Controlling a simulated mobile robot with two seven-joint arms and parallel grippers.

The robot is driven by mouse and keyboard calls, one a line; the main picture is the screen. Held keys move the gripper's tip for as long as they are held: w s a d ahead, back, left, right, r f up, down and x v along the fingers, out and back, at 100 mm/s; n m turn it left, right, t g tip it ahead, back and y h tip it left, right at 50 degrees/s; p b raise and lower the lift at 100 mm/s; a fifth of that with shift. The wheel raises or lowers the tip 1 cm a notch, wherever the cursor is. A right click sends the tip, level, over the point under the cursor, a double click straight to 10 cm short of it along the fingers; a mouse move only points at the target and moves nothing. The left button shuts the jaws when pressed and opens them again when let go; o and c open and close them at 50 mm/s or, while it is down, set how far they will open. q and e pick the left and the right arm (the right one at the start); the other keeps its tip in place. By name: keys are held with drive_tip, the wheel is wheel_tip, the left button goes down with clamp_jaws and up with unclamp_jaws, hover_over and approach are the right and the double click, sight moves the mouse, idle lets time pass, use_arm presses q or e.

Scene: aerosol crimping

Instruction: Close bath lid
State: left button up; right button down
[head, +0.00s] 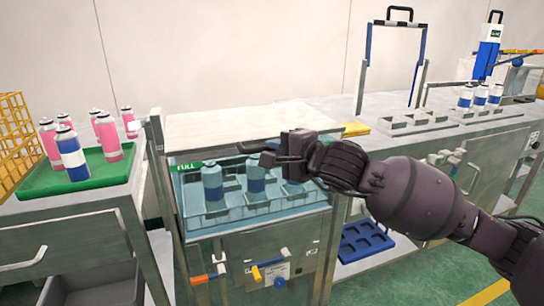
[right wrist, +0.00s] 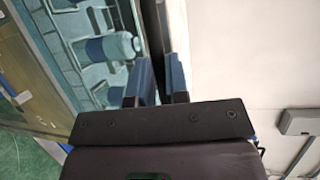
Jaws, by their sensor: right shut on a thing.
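The bath (head: 255,250) is a metal cabinet with a clear tank (head: 215,222) of bluish water in the middle of the head view. Several blue-and-grey cans (head: 257,178) stand in it, and one can (right wrist: 112,47) shows in the right wrist view. The pale bath lid (head: 240,122) is behind the tank's front; its exact angle is hard to tell. My right gripper (head: 276,152) is at the lid's front edge, above the cans. In the right wrist view its blue fingers (right wrist: 162,82) are shut on a dark bar-like edge, seemingly the lid's handle. My left gripper is out of view.
Pink cans and a blue can stand on a green tray (head: 103,172) at left. At right, a bench (head: 390,104) holds a blue-and-black frame (head: 368,55) and several white-and-blue cans (head: 480,96). A blue rack (head: 367,243) sits below. A plain wall is behind.

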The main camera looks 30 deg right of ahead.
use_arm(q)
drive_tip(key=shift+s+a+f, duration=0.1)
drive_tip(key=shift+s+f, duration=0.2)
use_arm(e)
wheel_tip(320, 180, down, 3)
drive_tip(key=shift+s+a+f+g, duration=0.1)
drive_tip(key=shift+g, duration=0.3)
drive_tip(key=shift+f, duration=0.1)
drive_tip(key=c, duration=1.1)
unclamp_jaws()
drive_tip(key=shift+s, duration=0.1)
use_arm(q)
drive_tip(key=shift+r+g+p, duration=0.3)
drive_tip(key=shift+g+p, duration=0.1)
drive_tip(key=shift+p, duration=0.9)
use_arm(e)
drive_tip(key=shift+r+v, duration=0.2)
drive_tip(key=shift+v, duration=1.65)
drive_tip(key=shift+r+v, duration=0.2)
drive_tip(key=shift+v, duration=1.65)
drive_tip(key=shift+r+v, duration=0.2)
drive_tip(key=shift+v, duration=1.65)
